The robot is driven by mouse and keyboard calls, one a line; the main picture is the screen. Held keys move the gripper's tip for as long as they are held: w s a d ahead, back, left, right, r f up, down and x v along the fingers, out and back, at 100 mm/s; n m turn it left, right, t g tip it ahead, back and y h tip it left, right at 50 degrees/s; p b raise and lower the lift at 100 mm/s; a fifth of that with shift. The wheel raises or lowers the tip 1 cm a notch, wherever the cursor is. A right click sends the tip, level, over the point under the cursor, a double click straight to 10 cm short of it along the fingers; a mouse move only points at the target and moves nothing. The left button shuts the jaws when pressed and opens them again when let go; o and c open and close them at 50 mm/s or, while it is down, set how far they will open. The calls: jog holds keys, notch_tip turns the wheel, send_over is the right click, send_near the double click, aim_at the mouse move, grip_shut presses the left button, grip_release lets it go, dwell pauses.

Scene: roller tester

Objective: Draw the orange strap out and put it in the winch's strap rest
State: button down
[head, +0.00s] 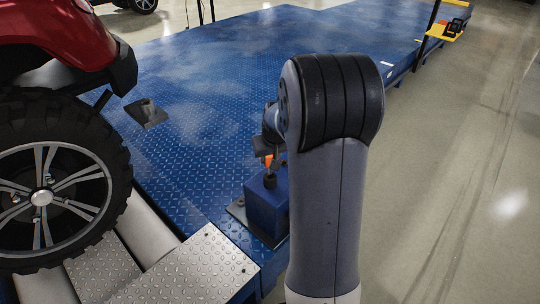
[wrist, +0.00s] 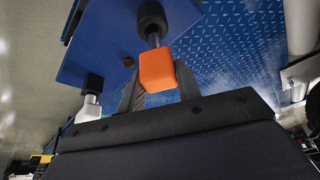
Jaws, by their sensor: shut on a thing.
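The orange strap end (wrist: 158,70) is a small orange block between the dark fingers of my gripper (wrist: 158,88), which is shut on it. In the head view the orange piece (head: 268,160) shows just below my gripper (head: 264,147), partly hidden by my arm. A black round fitting (wrist: 152,19) sits right beside the orange block, joined by a short dark stem. The blue winch box (head: 266,205) stands below it at the platform's edge. I cannot tell for sure which part is the strap rest; a black-capped white post (wrist: 89,105) shows at left in the wrist view.
A red vehicle's large black tyre (head: 62,180) stands at the left on rollers (head: 150,236). A dark bracket (head: 146,113) sits on the blue platform (head: 220,90). A treadplate cover (head: 195,272) lies near the winch. The floor (head: 460,200) at right is clear.

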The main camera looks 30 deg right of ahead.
jog(key=shift+f+b, duration=1.75)
jog(key=shift+f, duration=0.75)
jog(key=c, duration=0.9)
grip_release()
jog(key=shift+r, duration=0.1)
jog(key=p+v, duration=0.3)
jog(key=v, duration=0.7)
jog(key=shift+s+r, duration=0.1)
jog(key=shift+r, duration=0.25)
jog(key=b+x, duration=0.2)
jog(key=x, duration=0.8)
jog(key=shift+r, duration=0.1)
